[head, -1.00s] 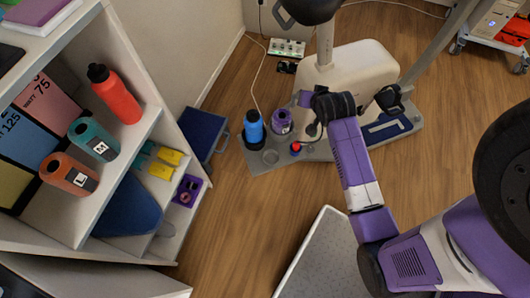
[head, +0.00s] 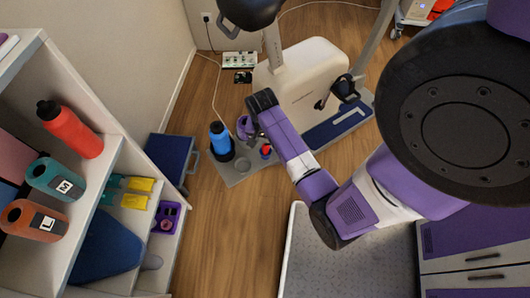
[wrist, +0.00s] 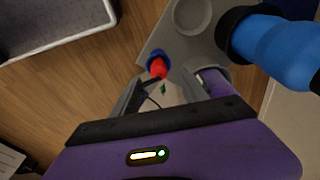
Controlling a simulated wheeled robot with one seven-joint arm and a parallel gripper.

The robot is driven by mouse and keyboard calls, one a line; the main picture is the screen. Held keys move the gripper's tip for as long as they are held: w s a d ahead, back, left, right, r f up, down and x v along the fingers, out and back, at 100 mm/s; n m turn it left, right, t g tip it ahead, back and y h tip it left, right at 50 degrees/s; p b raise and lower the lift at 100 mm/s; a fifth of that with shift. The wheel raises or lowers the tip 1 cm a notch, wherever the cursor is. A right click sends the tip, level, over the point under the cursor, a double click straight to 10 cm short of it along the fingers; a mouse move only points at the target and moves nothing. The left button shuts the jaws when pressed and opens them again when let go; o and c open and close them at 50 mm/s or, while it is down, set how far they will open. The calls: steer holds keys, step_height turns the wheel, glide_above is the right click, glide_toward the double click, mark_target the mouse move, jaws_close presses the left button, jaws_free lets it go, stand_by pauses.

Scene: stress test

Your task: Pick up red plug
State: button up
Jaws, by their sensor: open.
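The red plug (wrist: 158,68) has a red body and sits in a blue ring on a grey tray at the foot of the exercise bike. It also shows in the head view (head: 266,149), close by my forearm. My gripper (wrist: 160,84) is open, with its two grey fingers apart. In the wrist view the plug lies just beyond the fingertips, roughly between them. Nothing is seen held, and I cannot tell the gap in depth. In the head view the fingers are mostly hidden behind the dark wrist.
A blue bottle (head: 220,138) stands in a black holder on the tray (head: 238,177). A purple cup (head: 245,127) is close to my gripper. The white bike (head: 300,80) stands behind. A shelf with bottles is at left. Wood floor is clear in front.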

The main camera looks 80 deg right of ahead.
mark_target(266, 145)
steer(key=f, duration=0.3)
steer(key=shift+s+d+f, duration=0.1)
steer(key=shift+d+f, duration=0.05)
steer(key=shift+d, duration=0.1)
jaws_close()
